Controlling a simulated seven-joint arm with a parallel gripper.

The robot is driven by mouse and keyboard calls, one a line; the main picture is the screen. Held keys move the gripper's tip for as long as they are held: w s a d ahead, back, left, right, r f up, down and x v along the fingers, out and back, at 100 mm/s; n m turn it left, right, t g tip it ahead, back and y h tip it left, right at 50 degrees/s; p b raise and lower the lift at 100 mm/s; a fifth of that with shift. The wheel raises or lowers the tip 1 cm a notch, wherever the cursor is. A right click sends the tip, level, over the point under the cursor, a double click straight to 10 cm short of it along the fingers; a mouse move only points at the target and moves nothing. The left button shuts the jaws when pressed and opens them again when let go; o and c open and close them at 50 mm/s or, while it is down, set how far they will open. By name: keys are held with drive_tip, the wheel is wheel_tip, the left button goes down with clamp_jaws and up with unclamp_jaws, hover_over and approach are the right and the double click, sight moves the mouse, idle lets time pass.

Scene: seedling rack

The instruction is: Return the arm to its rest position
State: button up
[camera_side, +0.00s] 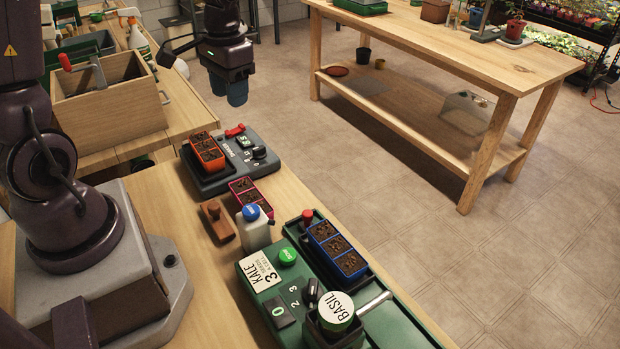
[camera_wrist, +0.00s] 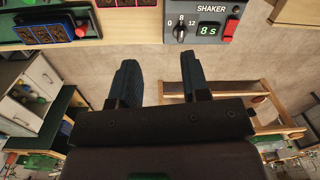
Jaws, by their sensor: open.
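My gripper (camera_side: 229,99) hangs with its fingers pointing down, in the upper left of the side view, raised above and behind the shaker. Its two dark blue fingers also show in the wrist view (camera_wrist: 159,62), spread apart with nothing between them. It is open and empty. The arm reaches in from the top of the side view, and part of it is cut off by the frame edge. The shaker (camera_side: 244,170) stands on the near wooden bench, with an orange soil-filled tray (camera_side: 207,151) on it.
A pink tray (camera_side: 250,187), a wooden tamper (camera_side: 217,224) and a blue-capped bottle (camera_side: 253,233) stand on the bench. A blue tray (camera_side: 337,250) sits in the green machine (camera_side: 403,318). A wooden tool box (camera_side: 108,115) stands left. Open floor lies right of my gripper.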

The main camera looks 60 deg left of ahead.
drive_tip(key=s+d+r+m+t, duration=0.2)
drive_tip(key=s+d+r+t, duration=0.4)
drive_tip(key=s+d+r, duration=0.4)
drive_tip(key=d+r, duration=0.2)
drive_tip(key=d, duration=0.1)
drive_tip(key=shift+s+d+r, duration=0.2)
drive_tip(key=shift+d+r, duration=0.05)
